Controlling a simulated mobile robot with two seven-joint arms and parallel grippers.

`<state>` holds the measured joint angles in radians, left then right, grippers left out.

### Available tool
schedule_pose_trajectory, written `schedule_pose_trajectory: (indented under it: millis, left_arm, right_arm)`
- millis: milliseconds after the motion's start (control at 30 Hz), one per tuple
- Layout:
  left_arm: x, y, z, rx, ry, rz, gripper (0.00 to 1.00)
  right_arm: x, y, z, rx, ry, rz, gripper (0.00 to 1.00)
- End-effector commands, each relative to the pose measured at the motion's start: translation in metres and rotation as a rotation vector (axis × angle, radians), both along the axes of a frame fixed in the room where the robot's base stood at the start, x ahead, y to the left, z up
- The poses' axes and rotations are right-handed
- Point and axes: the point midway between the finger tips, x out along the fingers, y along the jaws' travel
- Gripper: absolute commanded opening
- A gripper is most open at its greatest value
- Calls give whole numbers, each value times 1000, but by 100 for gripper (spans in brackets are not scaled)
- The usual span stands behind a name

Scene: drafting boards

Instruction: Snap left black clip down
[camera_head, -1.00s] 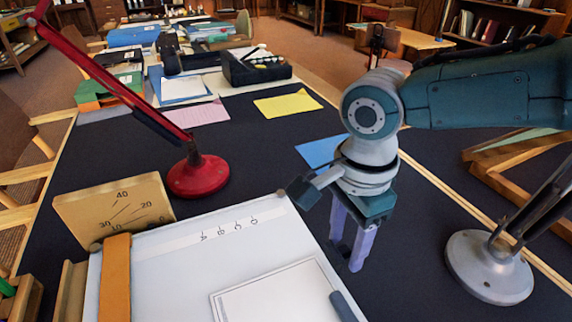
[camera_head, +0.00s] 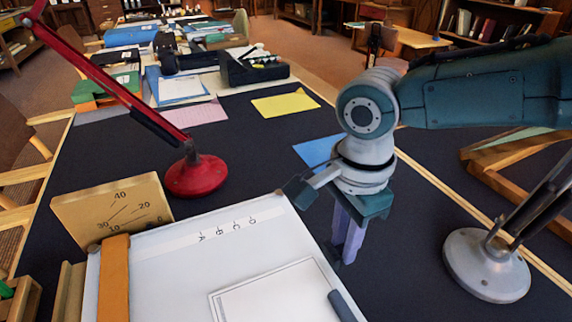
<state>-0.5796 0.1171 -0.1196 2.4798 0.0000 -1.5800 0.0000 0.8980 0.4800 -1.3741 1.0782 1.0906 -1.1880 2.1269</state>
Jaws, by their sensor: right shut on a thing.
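My right gripper (camera_head: 346,246) comes in from the right and points down just beyond the right edge of the white drafting board (camera_head: 160,285). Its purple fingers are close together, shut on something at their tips. A small dark piece (camera_head: 333,254) shows at the fingertips beside the board edge; I cannot tell whether it is a black clip. A dark grey bar (camera_head: 342,306) lies along the right edge of the sheet (camera_head: 265,295) on the board. No clearly recognisable left black clip shows. My left gripper is not in view.
A red lamp (camera_head: 195,177) stands behind the board and a grey lamp base (camera_head: 487,265) stands at right. A tan angle block (camera_head: 112,208) and orange strip (camera_head: 114,280) are at the board's left.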

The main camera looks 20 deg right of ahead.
Motion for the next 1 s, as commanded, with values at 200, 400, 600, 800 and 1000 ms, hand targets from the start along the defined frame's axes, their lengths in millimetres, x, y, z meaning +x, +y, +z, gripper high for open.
schedule_pose_trajectory:
  millis: [200, 400, 600, 800, 1000]
  left_arm:
    - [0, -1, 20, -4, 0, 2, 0]
    - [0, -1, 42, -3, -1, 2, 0]
    - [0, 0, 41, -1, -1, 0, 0]
    - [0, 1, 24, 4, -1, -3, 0]
    - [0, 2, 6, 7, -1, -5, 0]
  right_arm:
    - [-2, 4, 5, -43, 3, -3, 0]
    - [-4, 10, 6, -137, -2, -2, 0]
    - [-4, 16, 2, -265, -13, 2, 0]
    - [-3, 22, -2, -410, -29, 3, 0]
    - [-3, 27, -3, -525, -38, 2, 0]
